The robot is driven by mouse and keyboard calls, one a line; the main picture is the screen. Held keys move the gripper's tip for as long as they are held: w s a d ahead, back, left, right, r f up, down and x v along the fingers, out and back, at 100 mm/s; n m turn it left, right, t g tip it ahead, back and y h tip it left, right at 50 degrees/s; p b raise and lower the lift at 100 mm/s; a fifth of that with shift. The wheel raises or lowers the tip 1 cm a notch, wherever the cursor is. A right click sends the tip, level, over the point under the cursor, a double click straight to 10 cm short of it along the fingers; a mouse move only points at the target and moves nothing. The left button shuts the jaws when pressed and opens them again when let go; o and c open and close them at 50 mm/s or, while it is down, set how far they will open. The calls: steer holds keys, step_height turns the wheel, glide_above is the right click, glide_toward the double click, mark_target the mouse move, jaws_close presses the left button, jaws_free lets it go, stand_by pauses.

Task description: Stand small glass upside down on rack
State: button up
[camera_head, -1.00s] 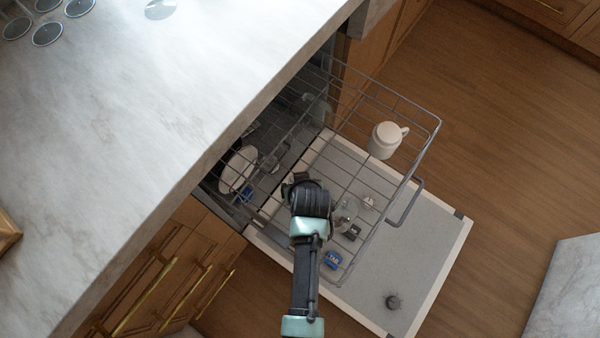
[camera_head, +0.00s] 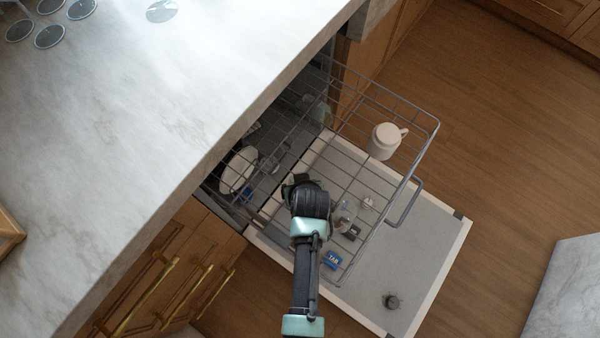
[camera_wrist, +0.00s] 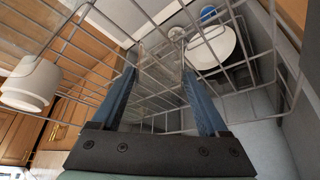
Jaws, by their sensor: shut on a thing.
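In the wrist view my gripper (camera_wrist: 159,74) has its two blue fingers on either side of a clear small glass (camera_wrist: 158,88). The glass is faint against the wires, so its tilt and which end is up are hard to tell. The wire rack (camera_wrist: 95,35) lies around and beyond the fingers. In the head view my gripper (camera_head: 303,186) is over the left-middle part of the pulled-out rack (camera_head: 437,125). My wrist hides the fingers there. I cannot tell whether the glass touches the rack.
A white mug (camera_head: 383,141) stands on the rack's right part. A white dish (camera_head: 238,170) is at the left inside the dishwasher. A clear item (camera_head: 346,212), a blue packet (camera_head: 331,260) and a dark round piece (camera_head: 391,301) show over the open door (camera_head: 430,240). The counter edge (camera_head: 270,95) borders the left.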

steer(key=shift+f+b, duration=0.45)
steer(key=shift+f, duration=0.15)
stand_by(0.6)
steer(key=o, duration=1.1)
steer(key=shift+s, duration=0.1)
steer(key=p+v, duration=0.3)
steer(key=v, duration=1)
